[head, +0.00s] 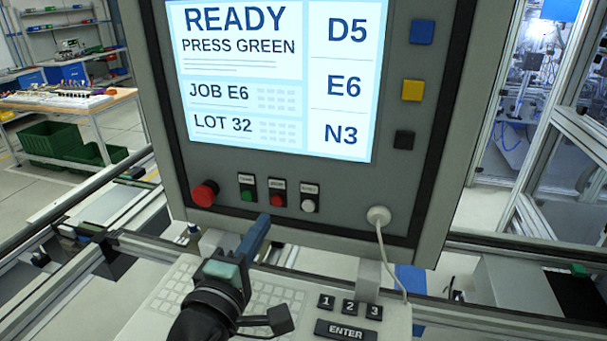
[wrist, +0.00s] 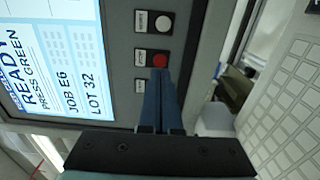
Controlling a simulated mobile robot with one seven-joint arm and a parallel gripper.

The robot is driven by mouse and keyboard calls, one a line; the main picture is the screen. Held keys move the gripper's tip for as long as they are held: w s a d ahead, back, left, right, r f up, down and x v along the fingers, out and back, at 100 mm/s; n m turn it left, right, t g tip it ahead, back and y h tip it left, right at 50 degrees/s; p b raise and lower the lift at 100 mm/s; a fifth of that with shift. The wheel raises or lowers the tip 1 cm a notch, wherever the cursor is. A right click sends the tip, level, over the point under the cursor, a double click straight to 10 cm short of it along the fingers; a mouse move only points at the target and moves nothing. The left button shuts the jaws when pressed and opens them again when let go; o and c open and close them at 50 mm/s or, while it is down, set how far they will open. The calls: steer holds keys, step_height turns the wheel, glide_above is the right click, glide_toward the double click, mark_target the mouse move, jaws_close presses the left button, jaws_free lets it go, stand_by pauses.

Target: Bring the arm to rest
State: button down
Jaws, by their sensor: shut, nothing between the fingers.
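My gripper (head: 264,218) is shut and empty, its blue fingers pointing up at the lower part of the grey control panel (head: 340,210). In the wrist view the closed fingertips (wrist: 159,73) overlap the lower edge of the red button (wrist: 160,59); I cannot tell whether they touch the panel. In the head view the tips show just below and between the green button (head: 248,195) and the red button (head: 278,200). The fingers hide the green button in the wrist view. The screen (head: 270,80) reads "READY PRESS GREEN", "JOB E6" and "LOT 32".
A red mushroom button (head: 205,193) and a white button (head: 309,204) flank the row. A keyboard (head: 190,290) with 1, 2, 3 and ENTER keys lies below my gripper. A white cable (head: 385,245) hangs at the right. A table (head: 110,105) stands at the back left.

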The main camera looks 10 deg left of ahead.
steer(key=s+d+r+m+t+b, duration=0.1)
steer(key=d+r+m+t+b, duration=0.1)
steer(key=d+r+m, duration=0.45)
steer(key=s+d+r+m+t+b, duration=0.1)
steer(key=d+r+m+t+b, duration=0.2)
steer(key=r, duration=0.7)
steer(key=s+d+r+m+t, duration=0.2)
steer(key=s+d+r+m, duration=0.1)
steer(key=s+r+m, duration=0.1)
steer(key=s+d+r+m+t, duration=0.2)
steer(key=s+d+r+m, duration=0.2)
steer(key=s+r, duration=0.3)
steer(key=shift+r+y+b, duration=0.3)
steer(key=shift+r+b, duration=0.15)
steer(key=shift+r, duration=0.35)
